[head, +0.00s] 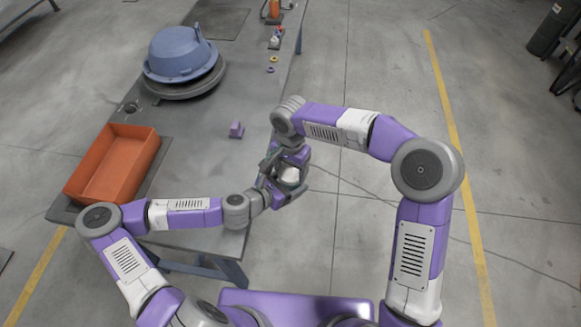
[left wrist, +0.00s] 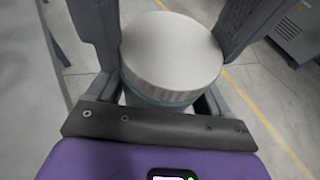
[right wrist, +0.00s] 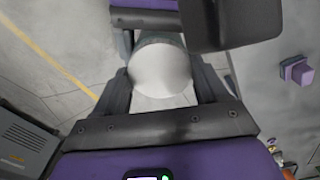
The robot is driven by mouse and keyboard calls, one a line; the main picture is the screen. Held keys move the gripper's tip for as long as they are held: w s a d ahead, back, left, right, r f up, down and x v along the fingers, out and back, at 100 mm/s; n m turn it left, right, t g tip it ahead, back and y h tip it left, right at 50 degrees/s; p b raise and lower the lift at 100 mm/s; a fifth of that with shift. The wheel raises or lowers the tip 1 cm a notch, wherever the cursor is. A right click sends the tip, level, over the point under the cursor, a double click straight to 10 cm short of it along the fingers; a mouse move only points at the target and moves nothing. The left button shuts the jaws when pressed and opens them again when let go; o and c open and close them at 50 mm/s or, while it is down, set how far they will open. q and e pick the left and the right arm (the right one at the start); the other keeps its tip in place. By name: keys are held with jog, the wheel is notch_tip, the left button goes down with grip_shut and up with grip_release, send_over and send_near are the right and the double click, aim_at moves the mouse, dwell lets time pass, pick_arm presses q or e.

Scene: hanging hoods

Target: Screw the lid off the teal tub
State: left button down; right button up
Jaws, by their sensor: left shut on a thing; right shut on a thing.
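The tub is held in the air between my two grippers, just off the table's right edge. My left gripper (head: 277,184) is shut on the tub. My right gripper (head: 292,166) reaches in from above and is shut on the lid, which also shows in the right wrist view (right wrist: 160,72) with a little teal beyond it. Fingers hide much of the tub; whether the lid is loose I cannot tell.
The grey table (head: 190,155) holds an orange bin (head: 152,150), a blue bowl-shaped hood (head: 178,55) on a dark disc and a small purple block (head: 236,129). Small rings (head: 272,64) and bottles lie at the far end.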

jog(key=n, duration=0.3)
jog(key=o, duration=1.2)
jog(key=shift+c, duration=0.2)
notch_tip(320, 180, up, 4)
jog(key=shift+r, duration=0.4)
jog(key=shift+c, duration=0.4)
notch_tip(320, 180, up, 3)
jog(key=m, duration=0.2)
jog(key=shift+f+m, duration=0.1)
jog(key=shift+m, duration=0.3)
notch_tip(320, 180, down, 8)
jog(key=shift+r, duration=0.2)
